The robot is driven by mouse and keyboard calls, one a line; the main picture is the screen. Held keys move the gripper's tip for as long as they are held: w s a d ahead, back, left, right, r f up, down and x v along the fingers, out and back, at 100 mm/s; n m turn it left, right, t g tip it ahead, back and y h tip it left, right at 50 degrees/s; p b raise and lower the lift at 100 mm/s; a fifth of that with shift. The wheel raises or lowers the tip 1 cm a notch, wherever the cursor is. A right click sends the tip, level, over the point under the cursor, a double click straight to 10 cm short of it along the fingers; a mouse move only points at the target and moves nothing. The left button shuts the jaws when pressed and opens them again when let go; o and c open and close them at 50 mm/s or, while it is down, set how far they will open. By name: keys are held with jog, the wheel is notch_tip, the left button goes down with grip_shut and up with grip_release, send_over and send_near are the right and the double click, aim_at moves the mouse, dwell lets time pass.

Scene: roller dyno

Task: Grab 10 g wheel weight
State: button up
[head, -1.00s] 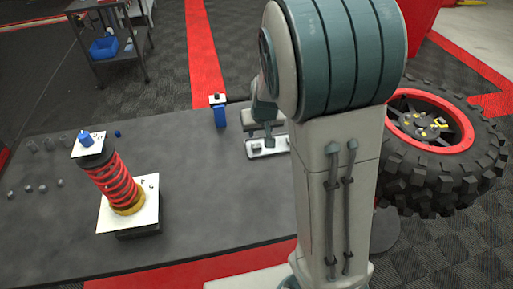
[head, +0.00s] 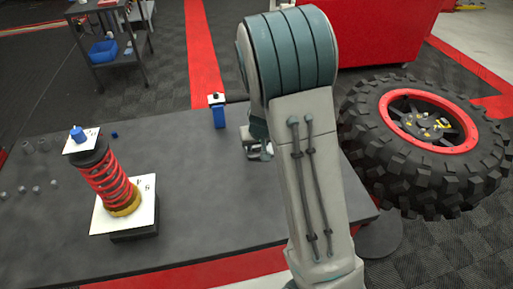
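My gripper (head: 258,152) is low over the dark table (head: 200,235), right of the middle. My own arm covers most of it, so I cannot see whether its fingers are open or shut. A small pale and dark patch shows around the gripper, and I cannot separate the fingers from whatever lies there. I cannot make out a 10 g wheel weight, nor read any weight marking. The pale tray seen earlier at this spot is largely hidden behind my arm.
A red coil spring (head: 108,182) stands on a white-topped block at the left. Several small metal pieces (head: 36,189) lie at the far left. A blue-bodied item (head: 218,114) stands at the back edge. A large tyre (head: 365,150) is right of the table.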

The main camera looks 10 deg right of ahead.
jog(key=c, duration=0.6)
jog(key=shift+r, duration=0.15)
